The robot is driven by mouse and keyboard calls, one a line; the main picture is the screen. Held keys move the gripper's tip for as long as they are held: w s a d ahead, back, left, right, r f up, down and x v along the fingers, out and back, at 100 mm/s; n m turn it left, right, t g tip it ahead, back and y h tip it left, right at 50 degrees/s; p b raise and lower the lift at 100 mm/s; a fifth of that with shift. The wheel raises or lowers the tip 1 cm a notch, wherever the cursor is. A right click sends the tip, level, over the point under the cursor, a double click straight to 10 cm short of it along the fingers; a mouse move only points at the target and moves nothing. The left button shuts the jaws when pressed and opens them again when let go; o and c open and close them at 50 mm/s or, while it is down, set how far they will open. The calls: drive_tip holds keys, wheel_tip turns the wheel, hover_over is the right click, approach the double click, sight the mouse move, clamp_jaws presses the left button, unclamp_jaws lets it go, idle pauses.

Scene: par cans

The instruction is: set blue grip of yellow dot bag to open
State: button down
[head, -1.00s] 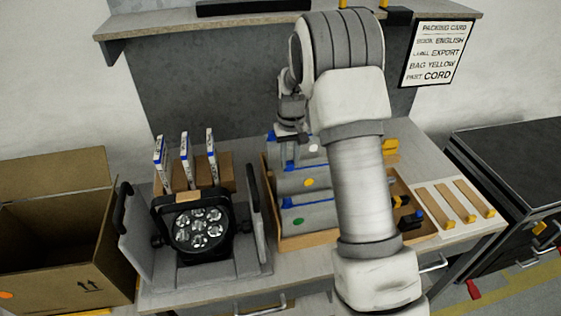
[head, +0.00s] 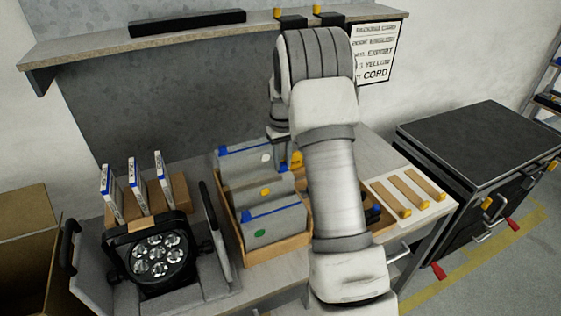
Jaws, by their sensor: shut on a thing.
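The yellow dot bag (head: 251,195) is the middle of three grey bags standing in a wooden tray (head: 285,246). My arm hides the tray's right part.
A black lamp (head: 157,255) sits in a grey cradle left of the tray. Three white-and-blue booklets (head: 137,187) stand behind it. A cardboard box (head: 25,235) is at far left. Wooden strips (head: 405,195) lie at right. A shelf (head: 190,40) spans above.

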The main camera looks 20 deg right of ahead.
sight(282, 164)
drive_tip(key=c, duration=0.6)
unclamp_jaws()
drive_tip(key=shift+c, duration=0.2)
wheel_tip(282, 164, up, 17)
drive_tip(key=shift+r, duration=0.2)
